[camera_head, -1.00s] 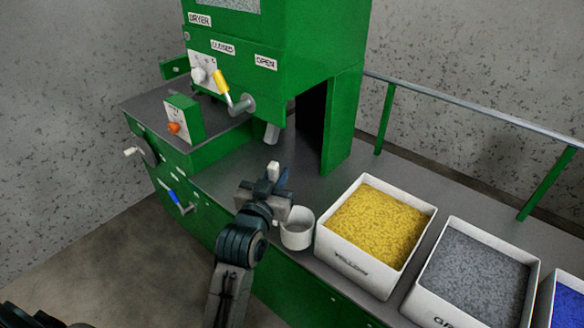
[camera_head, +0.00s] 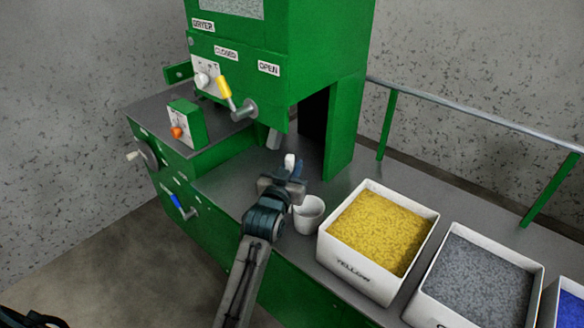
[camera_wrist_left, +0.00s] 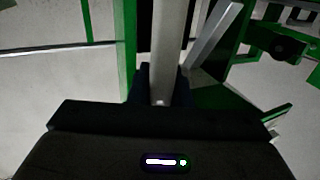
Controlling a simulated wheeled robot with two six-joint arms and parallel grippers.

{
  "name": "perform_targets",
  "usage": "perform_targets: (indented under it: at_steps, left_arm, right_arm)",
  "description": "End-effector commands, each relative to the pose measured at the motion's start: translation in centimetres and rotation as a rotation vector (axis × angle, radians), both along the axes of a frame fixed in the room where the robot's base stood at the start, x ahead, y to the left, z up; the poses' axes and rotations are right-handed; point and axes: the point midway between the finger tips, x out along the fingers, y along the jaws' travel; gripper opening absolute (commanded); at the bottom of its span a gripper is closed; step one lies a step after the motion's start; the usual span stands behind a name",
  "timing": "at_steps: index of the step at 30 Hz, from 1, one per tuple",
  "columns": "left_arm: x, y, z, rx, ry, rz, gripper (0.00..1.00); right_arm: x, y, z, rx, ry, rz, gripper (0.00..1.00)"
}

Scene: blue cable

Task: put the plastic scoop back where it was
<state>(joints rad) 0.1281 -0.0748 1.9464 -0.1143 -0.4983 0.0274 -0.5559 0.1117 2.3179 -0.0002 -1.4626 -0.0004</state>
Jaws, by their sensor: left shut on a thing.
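The plastic scoop (camera_head: 309,214) is a white cup-shaped piece just right of my left gripper, beside the yellow bin. My left gripper (camera_head: 291,174) is shut on its pale handle, whose end sticks up past the fingers. In the left wrist view the pale bar-like handle (camera_wrist_left: 168,50) runs straight out from between the dark fingers; the cup part is not visible there. The gripper and scoop appear over the grey counter (camera_head: 228,188), in front of the green dryer. Whether the scoop touches the counter cannot be told. My right gripper is not in view.
A white bin of yellow pellets (camera_head: 345,265) stands right of the scoop, followed by a grey-pellet bin (camera_head: 440,312) and a blue-pellet bin (camera_head: 547,295). The green dryer (camera_head: 240,70) with its yellow-handled lever (camera_head: 225,88) stands behind. A rail (camera_head: 470,118) runs along the back.

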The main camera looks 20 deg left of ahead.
Motion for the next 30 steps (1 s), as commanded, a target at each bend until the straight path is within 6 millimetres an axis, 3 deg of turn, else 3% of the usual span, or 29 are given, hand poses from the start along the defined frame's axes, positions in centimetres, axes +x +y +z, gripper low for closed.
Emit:
perform_targets:
  at_steps: [5, 6, 9, 20, 30]
  left_arm:
    - [0.0, 0.0, -0.3, 0.0, 0.0, 0.0, 0.0]
    - [0.0, 0.0, -0.3, 0.0, 0.0, 0.0, 0.24]
    - [0.0, 0.0, -0.3, 0.0, 0.0, 0.0, 0.4]
    - [-0.3, 0.0, 0.0, -0.001, 0.001, 0.0, 0.4]
    - [-6.8, -0.3, -0.1, -0.002, 0.002, 0.001, 0.4]
  right_arm:
    - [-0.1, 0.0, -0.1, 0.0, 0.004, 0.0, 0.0]
    - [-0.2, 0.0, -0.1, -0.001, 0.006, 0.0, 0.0]
    - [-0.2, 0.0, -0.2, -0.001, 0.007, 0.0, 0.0]
    - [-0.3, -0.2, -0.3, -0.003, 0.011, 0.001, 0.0]
    - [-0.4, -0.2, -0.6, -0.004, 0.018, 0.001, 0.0]
